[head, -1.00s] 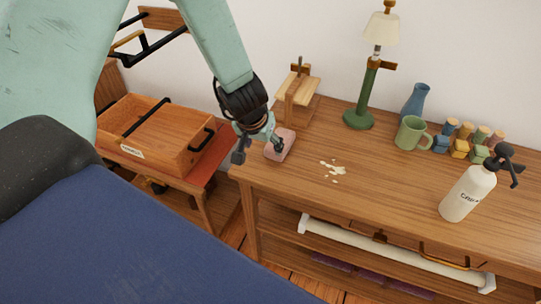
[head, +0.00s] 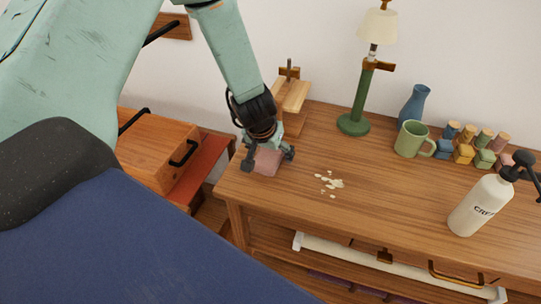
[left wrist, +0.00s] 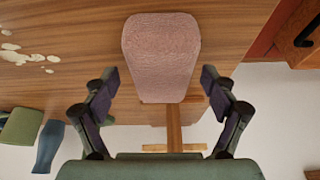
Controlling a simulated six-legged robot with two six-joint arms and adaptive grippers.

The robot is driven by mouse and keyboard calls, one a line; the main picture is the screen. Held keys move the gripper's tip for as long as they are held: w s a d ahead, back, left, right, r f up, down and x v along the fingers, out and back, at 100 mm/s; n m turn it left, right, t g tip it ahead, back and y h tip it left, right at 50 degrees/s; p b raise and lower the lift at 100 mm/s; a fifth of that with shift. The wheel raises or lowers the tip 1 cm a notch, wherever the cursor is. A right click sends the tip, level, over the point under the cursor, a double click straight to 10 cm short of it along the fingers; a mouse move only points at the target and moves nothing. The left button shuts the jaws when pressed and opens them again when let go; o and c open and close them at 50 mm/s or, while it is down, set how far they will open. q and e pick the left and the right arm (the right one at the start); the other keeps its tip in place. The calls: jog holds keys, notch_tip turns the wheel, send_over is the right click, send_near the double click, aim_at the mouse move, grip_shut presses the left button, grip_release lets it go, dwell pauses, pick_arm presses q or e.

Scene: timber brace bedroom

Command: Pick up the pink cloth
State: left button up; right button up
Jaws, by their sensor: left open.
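The pink cloth (head: 266,160) is a small folded pad lying on the left end of the wooden table. In the left wrist view the cloth (left wrist: 161,57) shows whole, with a textured surface, ahead of and between the finger lines. My left gripper (head: 268,161) is over the cloth, with its fingers apart on either side of it. The same gripper (left wrist: 157,88) is open and empty in the wrist view. In the head view the gripper partly hides the cloth. I cannot tell whether the fingers touch it. My right gripper is not in view.
Pale spilled bits (head: 329,182) lie right of the cloth. A wooden stand (head: 291,95) is close behind the gripper. A green lamp (head: 355,122), green mug (head: 412,139), blue vase (head: 414,104) and white pump bottle (head: 480,205) stand farther right.

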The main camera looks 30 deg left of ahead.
pick_arm(q)
jog(key=shift+a+f, duration=0.15)
jog(key=shift+f, duration=0.15)
jog(key=shift+w, duration=0.1)
jog(key=shift+c, duration=0.3)
jog(key=shift+c, duration=0.7)
jog(key=c, duration=1.1)
